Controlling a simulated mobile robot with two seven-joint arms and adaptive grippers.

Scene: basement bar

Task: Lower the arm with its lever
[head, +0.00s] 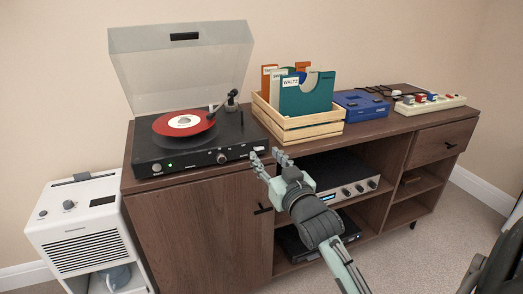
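A black turntable (196,151) with a raised clear lid (180,60) stands at the left of the wooden cabinet. A red record (172,130) with a pale label lies on its platter. The tonearm (222,104) is at the platter's right rear; its small lever is too small to make out, and I cannot tell whether the needle touches the record. My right gripper (268,157) is open and empty, just in front of the turntable's front right corner, fingers pointing toward it. My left gripper is not in view.
A wooden crate of record sleeves (297,128) stands right of the turntable. Further right are a blue box (360,106) and a cream device with coloured knobs (430,104). An amplifier (345,180) sits on a shelf below. A white appliance (85,225) stands left of the cabinet.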

